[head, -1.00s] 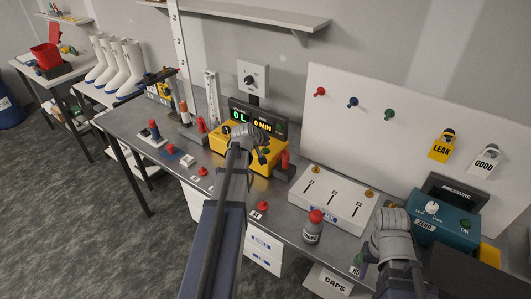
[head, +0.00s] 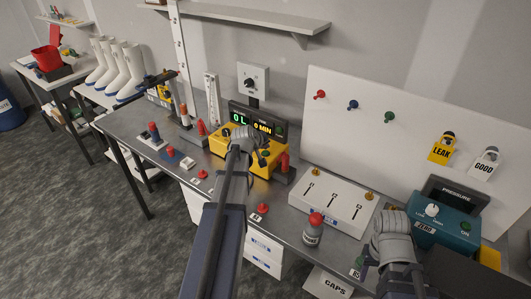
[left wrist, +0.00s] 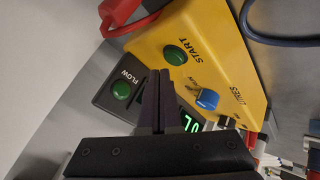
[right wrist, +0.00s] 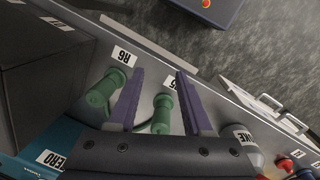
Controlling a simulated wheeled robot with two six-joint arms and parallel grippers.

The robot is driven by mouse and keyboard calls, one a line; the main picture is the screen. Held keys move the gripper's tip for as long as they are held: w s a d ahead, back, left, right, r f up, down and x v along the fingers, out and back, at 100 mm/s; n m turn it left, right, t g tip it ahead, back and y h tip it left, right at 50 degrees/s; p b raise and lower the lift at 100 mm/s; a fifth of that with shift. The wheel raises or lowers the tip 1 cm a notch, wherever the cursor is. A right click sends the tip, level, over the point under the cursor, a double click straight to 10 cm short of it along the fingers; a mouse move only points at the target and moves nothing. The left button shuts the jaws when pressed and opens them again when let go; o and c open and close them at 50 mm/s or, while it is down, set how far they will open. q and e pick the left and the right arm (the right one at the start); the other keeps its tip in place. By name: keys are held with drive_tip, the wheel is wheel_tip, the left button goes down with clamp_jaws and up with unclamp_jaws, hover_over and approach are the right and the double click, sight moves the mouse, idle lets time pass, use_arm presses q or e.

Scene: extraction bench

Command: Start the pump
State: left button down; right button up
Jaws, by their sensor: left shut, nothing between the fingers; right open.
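The yellow pump box (head: 218,147) sits mid-bench under a dark display (head: 257,119) reading 0 L and 0 MIN. My left gripper (head: 262,156) is over its front in the head view, hiding part of it. The left wrist view shows a green START button (left wrist: 175,55), a blue knob (left wrist: 207,99) and a green FLOW button (left wrist: 121,90) on the dark panel. My left gripper (left wrist: 159,74) is shut and empty, its tips close to the START button; contact cannot be told. My right gripper (right wrist: 163,75) is open, above the bench's front edge.
A white panel with slots (head: 335,205), a red-capped bottle (head: 313,232) and a teal pressure box (head: 445,228) are at the right. Red pieces (head: 203,174) lie along the front edge.

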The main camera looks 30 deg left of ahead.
sight(265, 154)
idle(0.8)
use_arm(q)
drive_tip(key=shift+f+b, duration=0.45)
use_arm(e)
drive_tip(key=shift+f, duration=0.45)
use_arm(q)
drive_tip(key=shift+f+b, duration=0.35)
drive_tip(key=shift+b, duration=0.05)
use_arm(e)
drive_tip(key=shift+f, duration=0.35)
use_arm(q)
drive_tip(key=shift+r, duration=0.1)
use_arm(e)
drive_tip(key=shift+r, duration=0.1)
use_arm(q)
drive_tip(key=shift+r+p, duration=0.75)
drive_tip(key=shift+p, duration=0.15)
use_arm(e)
drive_tip(key=shift+r, duration=0.75)
use_arm(q)
wheel_tip(265, 154, up, 5)
drive_tip(key=p, duration=0.5)
use_arm(e)
wheel_tip(265, 154, up, 5)
drive_tip(key=shift+f, duration=0.1)
